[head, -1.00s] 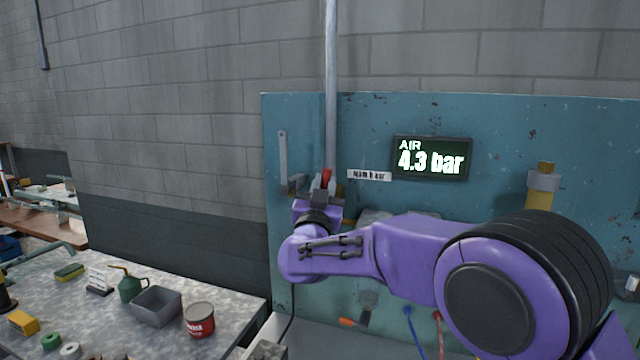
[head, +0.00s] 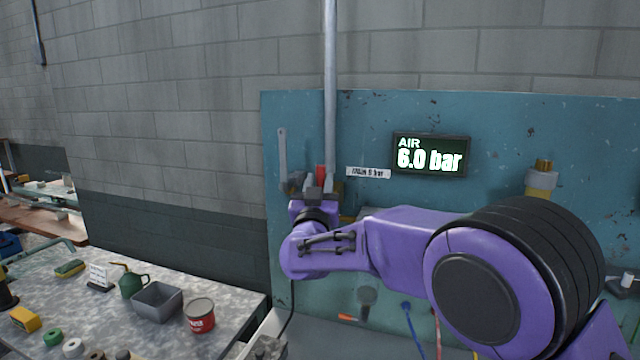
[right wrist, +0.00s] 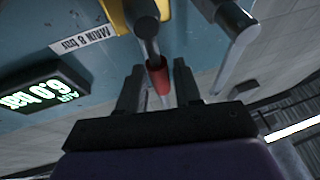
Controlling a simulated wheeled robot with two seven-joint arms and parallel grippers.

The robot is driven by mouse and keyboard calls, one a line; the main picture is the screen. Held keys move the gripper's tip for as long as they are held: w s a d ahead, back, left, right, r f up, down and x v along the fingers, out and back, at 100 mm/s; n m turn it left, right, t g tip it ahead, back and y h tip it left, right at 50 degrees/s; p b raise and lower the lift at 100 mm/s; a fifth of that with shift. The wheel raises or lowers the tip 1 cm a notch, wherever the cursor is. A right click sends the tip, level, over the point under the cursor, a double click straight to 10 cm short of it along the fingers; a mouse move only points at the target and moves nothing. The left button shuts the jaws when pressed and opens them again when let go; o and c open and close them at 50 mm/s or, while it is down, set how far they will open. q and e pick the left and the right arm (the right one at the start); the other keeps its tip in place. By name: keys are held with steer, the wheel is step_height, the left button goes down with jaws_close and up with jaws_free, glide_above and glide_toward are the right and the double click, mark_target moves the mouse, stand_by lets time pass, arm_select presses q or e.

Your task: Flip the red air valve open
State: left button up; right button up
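The red valve handle (head: 321,172) is on the teal panel, in front of the vertical grey pipe, and stands about upright in the head view. In the right wrist view the red grip (right wrist: 157,77) is between the two dark fingers of my right gripper (right wrist: 160,88), on the end of a metal lever. The fingers are apart, with a gap visible beside the grip, so the gripper looks open around it. In the head view my right gripper (head: 317,188) is at the handle and hides the lower part of the valve. My left gripper is out of view.
The air display (head: 431,156) reads 6.0 bar. A white label (head: 368,173) is right of the valve. A grey lever-like bar (head: 283,157) hangs on the panel close to its left. A bench with a grey bin (head: 158,300) and red can (head: 200,316) stands at lower left.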

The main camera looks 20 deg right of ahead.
steer(key=shift+r, duration=0.1)
steer(key=b+v, duration=0.5)
steer(key=v, duration=0.5)
steer(key=shift+s, duration=0.3)
steer(key=shift+a, duration=0.1)
